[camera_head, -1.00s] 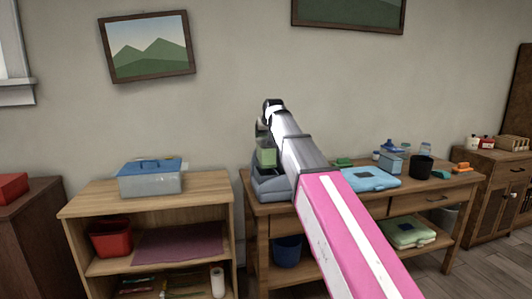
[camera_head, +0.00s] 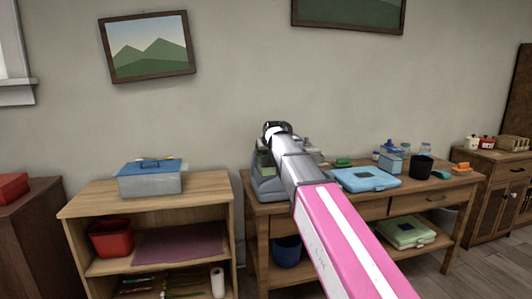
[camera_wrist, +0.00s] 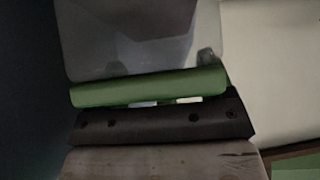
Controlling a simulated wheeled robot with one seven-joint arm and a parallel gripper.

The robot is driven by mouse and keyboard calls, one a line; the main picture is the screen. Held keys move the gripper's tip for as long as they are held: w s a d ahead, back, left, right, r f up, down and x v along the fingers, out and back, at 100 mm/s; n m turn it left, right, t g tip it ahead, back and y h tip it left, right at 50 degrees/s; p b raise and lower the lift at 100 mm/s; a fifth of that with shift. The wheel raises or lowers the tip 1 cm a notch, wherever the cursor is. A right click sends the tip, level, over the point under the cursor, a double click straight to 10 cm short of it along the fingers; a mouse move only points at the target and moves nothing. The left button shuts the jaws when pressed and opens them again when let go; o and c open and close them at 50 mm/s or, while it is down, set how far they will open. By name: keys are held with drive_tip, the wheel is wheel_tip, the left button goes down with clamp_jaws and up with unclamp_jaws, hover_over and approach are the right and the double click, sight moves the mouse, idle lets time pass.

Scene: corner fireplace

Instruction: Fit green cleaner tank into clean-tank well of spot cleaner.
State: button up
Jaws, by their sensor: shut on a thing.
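The green tank (camera_head: 265,160) shows as a small green patch in the head view, at the upper part of the blue-grey spot cleaner (camera_head: 266,188), which stands at the left end of the wooden table. In the wrist view the tank is a green bar (camera_wrist: 150,88) running across the picture. My gripper (camera_wrist: 155,102) is shut on the tank, with a dark bolted strip close along its near side. A grey, partly see-through surface lies just beyond the green bar. My arm hides much of the cleaner and the well. I cannot tell whether the tank is seated.
A blue case (camera_head: 365,180), a black cup (camera_head: 421,165) and small bottles stand right of my arm on the table (camera_head: 300,200). A shelf unit (camera_head: 85,208) with a blue-lidded bin (camera_head: 150,178) stands to the left. The wall is close behind.

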drive_tip(key=o, duration=1.6)
drive_tip(key=shift+f, duration=0.1)
drive_tip(key=shift+o, duration=0.2)
drive_tip(key=v, duration=1.2)
drive_tip(key=shift+s, duration=0.1)
